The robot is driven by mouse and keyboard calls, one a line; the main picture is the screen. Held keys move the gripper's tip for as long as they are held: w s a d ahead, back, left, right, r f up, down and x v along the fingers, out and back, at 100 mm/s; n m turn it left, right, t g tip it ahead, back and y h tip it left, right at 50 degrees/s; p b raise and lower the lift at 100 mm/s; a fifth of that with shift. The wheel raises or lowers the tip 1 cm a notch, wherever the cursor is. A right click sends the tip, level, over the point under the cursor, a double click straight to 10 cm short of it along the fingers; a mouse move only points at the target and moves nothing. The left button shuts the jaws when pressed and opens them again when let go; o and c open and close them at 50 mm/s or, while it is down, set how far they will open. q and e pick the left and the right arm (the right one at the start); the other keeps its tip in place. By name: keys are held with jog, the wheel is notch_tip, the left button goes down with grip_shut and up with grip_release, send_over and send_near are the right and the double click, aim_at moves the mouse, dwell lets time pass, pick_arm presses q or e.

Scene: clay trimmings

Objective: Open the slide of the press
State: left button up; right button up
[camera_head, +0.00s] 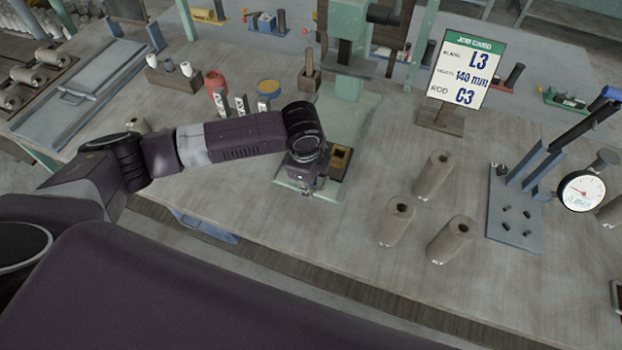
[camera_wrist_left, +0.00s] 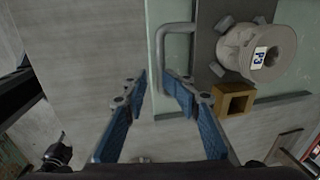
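The green press (camera_head: 349,50) stands at the back middle of the bench, on a pale green base plate (camera_head: 355,112). In the left wrist view, a grey U-shaped handle (camera_wrist_left: 161,50) sticks out from a dark slide plate (camera_wrist_left: 204,45). My right gripper is not in view.
Several grey clay cylinders (camera_head: 433,175) stand to the right. A job card (camera_head: 468,72) reads L3, 140 mm, C3. A gauge stand (camera_head: 515,210) is at far right.

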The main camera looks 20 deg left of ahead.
pick_arm(q)
jog(key=shift+r, duration=0.2)
notch_tip(320, 180, up, 11)
jog(key=s, duration=0.2)
jog(key=shift+r, duration=0.2)
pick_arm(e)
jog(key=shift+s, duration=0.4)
